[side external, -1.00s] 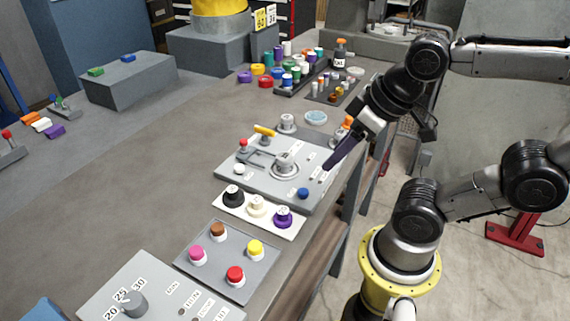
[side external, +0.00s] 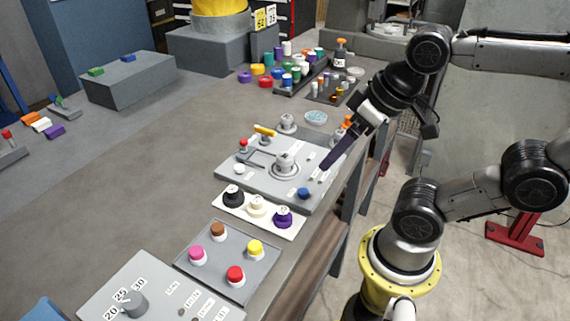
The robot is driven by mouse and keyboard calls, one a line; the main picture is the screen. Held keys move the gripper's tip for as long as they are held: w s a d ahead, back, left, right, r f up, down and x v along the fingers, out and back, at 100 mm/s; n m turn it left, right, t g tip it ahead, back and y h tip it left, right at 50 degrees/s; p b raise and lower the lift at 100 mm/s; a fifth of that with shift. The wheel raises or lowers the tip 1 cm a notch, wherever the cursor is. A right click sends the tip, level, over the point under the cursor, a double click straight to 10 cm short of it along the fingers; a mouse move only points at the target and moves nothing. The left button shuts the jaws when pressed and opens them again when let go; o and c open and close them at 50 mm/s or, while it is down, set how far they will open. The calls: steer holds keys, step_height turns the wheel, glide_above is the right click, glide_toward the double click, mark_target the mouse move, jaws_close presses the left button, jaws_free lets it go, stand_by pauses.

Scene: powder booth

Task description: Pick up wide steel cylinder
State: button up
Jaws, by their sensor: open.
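A wide steel cylinder (side external: 285,163) stands upright in a round ring on the grey panel. A second steel piece (side external: 287,122), also squat and round, stands just behind the panel; I cannot tell for sure which one the task names. My gripper (side external: 324,166) hangs tilted over the right edge of the panel, its dark fingers pointing down and left. It is open and holds nothing. It is to the right of the cylinder in the ring and apart from it. The fingers are seen edge-on, so the gap between them is hidden.
The grey panel (side external: 228,172) also bears a red-topped lever, a yellow handle and a blue button (side external: 303,193). A white strip with three knobs (side external: 256,206) lies in front. Coloured jars (side external: 265,82) crowd the back.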

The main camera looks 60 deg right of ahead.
steer(key=w+d+r+m+g, duration=0.2)
steer(key=w+r+m, duration=0.2)
steer(key=w, duration=0.2)
steer(key=m+g, duration=0.3)
steer(key=m, duration=0.1)
glide_above(285, 156)
step_height(285, 156, down, 4)
steer(key=f, duration=0.8)
steer(key=shift+s+d, duration=0.15)
steer(key=shift+d, duration=0.2)
steer(key=shift+a+f, duration=0.2)
steer(key=shift+f, duration=1.3)
steer(key=shift+a+f, duration=0.15)
steer(key=shift+f, duration=1.3)
steer(key=shift+w, duration=0.2)
jaws_close()
